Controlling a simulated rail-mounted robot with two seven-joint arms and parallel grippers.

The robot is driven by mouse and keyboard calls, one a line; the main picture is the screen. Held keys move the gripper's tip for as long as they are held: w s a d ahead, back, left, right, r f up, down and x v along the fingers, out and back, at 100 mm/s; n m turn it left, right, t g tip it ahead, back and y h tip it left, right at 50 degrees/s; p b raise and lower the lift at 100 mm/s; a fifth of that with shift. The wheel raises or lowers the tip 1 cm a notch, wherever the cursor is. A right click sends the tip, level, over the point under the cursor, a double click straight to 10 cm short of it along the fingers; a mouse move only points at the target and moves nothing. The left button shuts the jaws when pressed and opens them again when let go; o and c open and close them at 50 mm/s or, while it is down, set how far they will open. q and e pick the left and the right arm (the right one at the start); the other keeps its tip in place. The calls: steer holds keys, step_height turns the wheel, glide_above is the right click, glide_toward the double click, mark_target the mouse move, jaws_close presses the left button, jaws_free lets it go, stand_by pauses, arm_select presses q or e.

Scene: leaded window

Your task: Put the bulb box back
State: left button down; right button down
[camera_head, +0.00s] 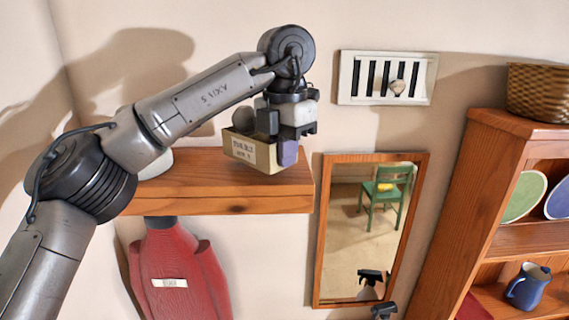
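The bulb box (243,148), a small tan open carton with a printed label, is at the wooden wall shelf (215,204), near its right part. A round grey bulb shape (243,119) shows above its rim. My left gripper (278,138) comes down on the box's right end, with its fingers on either side of that end, and looks shut on it. I cannot tell whether the box rests on the shelf or hangs just above it. Only a dark part of my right gripper (383,311) shows at the bottom edge, too little to tell its state.
A framed mirror (318,235) hangs right of the shelf, reflecting a green chair. A barred vent (346,78) is above it. A red vacuum-like object (185,265) stands below the shelf. A wooden cabinet (450,205) with plates, a blue jug (527,287) and a basket (540,92) stands right.

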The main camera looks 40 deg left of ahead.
arm_select(q)
steer(key=shift+f, duration=1.05)
steer(key=shift+f, duration=0.2)
steer(key=c, duration=1.4)
jaws_free()
steer(key=shift+o, duration=0.2)
steer(key=shift+r, duration=0.1)
step_height(320, 180, up, 12)
steer(key=shift+r, duration=0.1)
